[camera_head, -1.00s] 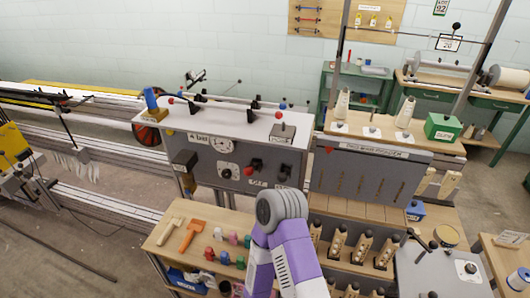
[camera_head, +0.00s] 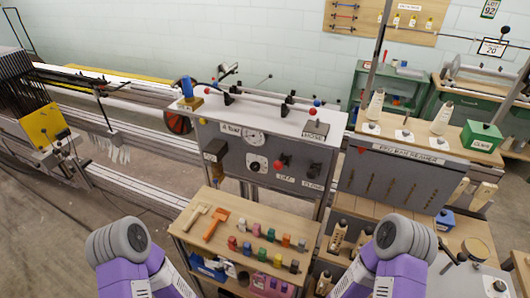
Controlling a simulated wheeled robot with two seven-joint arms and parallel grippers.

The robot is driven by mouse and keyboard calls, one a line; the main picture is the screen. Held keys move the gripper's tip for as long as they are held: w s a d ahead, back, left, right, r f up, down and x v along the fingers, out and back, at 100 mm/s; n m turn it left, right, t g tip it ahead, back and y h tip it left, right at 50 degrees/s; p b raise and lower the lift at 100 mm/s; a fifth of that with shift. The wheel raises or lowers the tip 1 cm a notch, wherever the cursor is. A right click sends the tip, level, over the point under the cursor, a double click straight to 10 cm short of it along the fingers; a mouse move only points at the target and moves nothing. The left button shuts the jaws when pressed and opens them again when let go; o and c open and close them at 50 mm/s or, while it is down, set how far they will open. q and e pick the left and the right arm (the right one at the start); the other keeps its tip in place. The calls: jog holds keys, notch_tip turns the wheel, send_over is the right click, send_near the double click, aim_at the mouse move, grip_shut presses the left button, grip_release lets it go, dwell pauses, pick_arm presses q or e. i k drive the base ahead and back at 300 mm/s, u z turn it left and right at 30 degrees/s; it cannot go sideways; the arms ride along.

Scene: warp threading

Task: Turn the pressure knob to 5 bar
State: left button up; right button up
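The machine's grey control panel (camera_head: 232,154) faces me below a white top. It carries a round white gauge (camera_head: 254,136), with a small label (camera_head: 231,129) to its left; its needle reading is too small to tell. Below the gauge is a white dial plate with a dark round knob (camera_head: 256,166), probably the pressure knob; its setting cannot be read. A red-topped control (camera_head: 282,161) and a black control (camera_head: 314,170) sit to its right. Two of my purple arms with grey rounded joints rise at the bottom, below and apart from the panel. Neither gripper shows.
A grey bench front (camera_head: 398,180) with a wooden top is to the right. A loom frame with a yellow plate (camera_head: 44,126) is at left. Open floor shows at lower left.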

aim_at(254, 167)
jog(key=k, duration=0.55)
jog(key=u, duration=0.65)
jog(key=i, duration=0.9)
jog(key=u, duration=0.25)
